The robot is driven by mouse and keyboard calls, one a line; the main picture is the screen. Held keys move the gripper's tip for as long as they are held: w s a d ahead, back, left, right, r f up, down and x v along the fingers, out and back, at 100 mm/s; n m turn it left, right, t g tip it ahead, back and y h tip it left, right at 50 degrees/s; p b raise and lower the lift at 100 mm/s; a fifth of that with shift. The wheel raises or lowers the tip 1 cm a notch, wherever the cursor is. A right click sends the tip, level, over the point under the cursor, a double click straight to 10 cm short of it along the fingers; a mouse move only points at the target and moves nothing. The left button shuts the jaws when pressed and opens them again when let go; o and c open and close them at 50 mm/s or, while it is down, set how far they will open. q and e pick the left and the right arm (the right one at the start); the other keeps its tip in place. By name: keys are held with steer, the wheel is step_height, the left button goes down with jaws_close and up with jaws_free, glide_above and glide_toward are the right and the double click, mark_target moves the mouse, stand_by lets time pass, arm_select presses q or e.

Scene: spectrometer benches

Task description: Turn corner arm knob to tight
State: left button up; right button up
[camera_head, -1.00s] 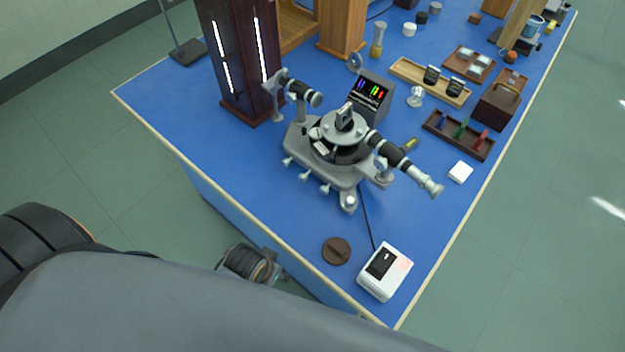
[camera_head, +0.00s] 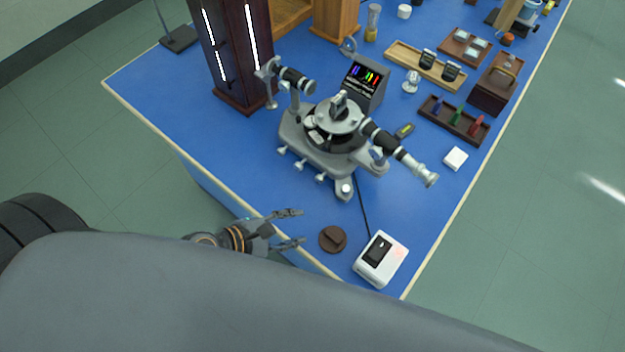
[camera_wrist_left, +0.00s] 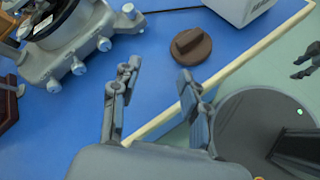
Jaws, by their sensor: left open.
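The grey spectrometer (camera_head: 322,150) stands on the blue bench, with a round table on top and two black-and-silver tubes. Several small silver knobs stick out along its near side, one at the near corner arm (camera_head: 345,188). In the left wrist view the knobs line the base edge, with one corner knob (camera_wrist_left: 129,11) at the top. My left gripper (camera_head: 297,227) is open and empty over the bench's near edge, apart from the spectrometer. Its two fingers (camera_wrist_left: 160,77) also show in the left wrist view, with bare blue bench between them.
A round brown cap (camera_head: 333,239) lies right of my left gripper, beside a white box (camera_head: 381,259) with a dark panel. A dark wooden lamp housing (camera_head: 232,60) stands behind the spectrometer. Trays and small items fill the far right. The bench's front left is clear.

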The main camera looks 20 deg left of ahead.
mark_target(318, 180)
arm_select(q)
steer(key=a+n+t, duration=0.1)
steer(key=n, duration=0.3)
steer(key=w+a+r+n+t, duration=0.1)
steer(key=a+n, duration=0.1)
steer(key=n, duration=0.2)
steer(key=a+r+n+t+y, duration=0.1)
steer(key=a+n, duration=0.1)
steer(key=n, duration=0.2)
steer(key=shift+w+a+n+t, duration=0.1)
steer(key=shift+w+n+t, duration=0.25)
steer(key=shift+n+t, duration=0.05)
steer(key=shift+w+a+r+n, duration=0.1)
steer(key=shift+w+a+n, duration=0.05)
steer(key=shift+n, duration=0.25)
steer(key=shift+w, duration=0.35)
steer(key=p+x, duration=0.2)
steer(key=x, duration=1.1)
steer(key=shift+f, duration=0.2)
jaws_close()
